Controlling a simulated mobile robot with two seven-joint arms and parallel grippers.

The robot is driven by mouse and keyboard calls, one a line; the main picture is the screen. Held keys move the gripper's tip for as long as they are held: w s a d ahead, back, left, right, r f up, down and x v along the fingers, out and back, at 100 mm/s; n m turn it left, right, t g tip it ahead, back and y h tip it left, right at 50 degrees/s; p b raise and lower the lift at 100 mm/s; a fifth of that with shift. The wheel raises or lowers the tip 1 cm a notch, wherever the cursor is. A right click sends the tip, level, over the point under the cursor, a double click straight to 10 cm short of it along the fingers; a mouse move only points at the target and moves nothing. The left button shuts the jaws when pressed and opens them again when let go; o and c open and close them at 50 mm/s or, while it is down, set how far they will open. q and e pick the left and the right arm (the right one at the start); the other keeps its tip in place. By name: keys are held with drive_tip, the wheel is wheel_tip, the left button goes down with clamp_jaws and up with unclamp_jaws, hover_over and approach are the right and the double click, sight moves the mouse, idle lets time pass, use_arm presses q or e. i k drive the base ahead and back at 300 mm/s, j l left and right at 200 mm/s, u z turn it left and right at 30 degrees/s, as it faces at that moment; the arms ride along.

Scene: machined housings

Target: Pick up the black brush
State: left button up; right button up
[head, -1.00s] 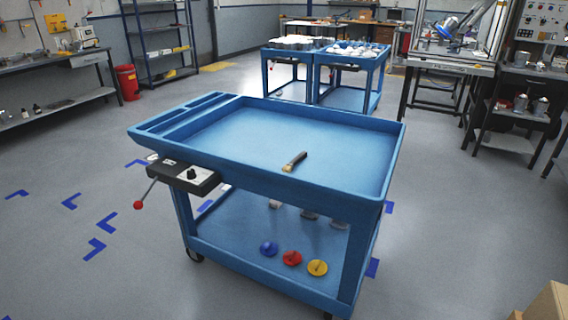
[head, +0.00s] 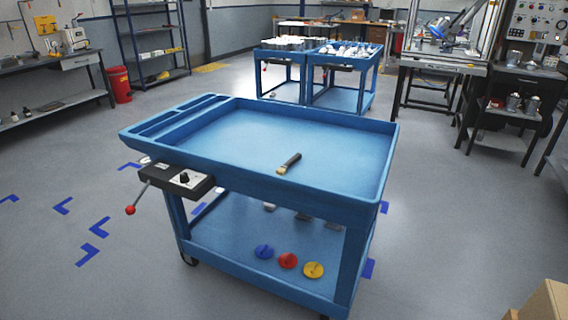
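The black brush (head: 289,163) lies flat on the top tray of the blue cart (head: 240,183), right of the tray's middle and near its front edge. Its dark handle points to the back right, and its pale bristle end points to the front left. Neither of my grippers shows in the head view.
A black control box (head: 176,180) with a red-knobbed lever juts from the cart's front left. Blue, red and yellow discs (head: 288,260) lie on the lower shelf. Two more blue carts (head: 312,72) stand behind. A cardboard box (head: 545,300) is at bottom right. Floor at left is open.

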sight(283, 169)
drive_tip(key=i+u, duration=0.35)
drive_tip(key=i, duration=0.15)
drive_tip(key=i+u, duration=0.35)
drive_tip(key=i, duration=0.15)
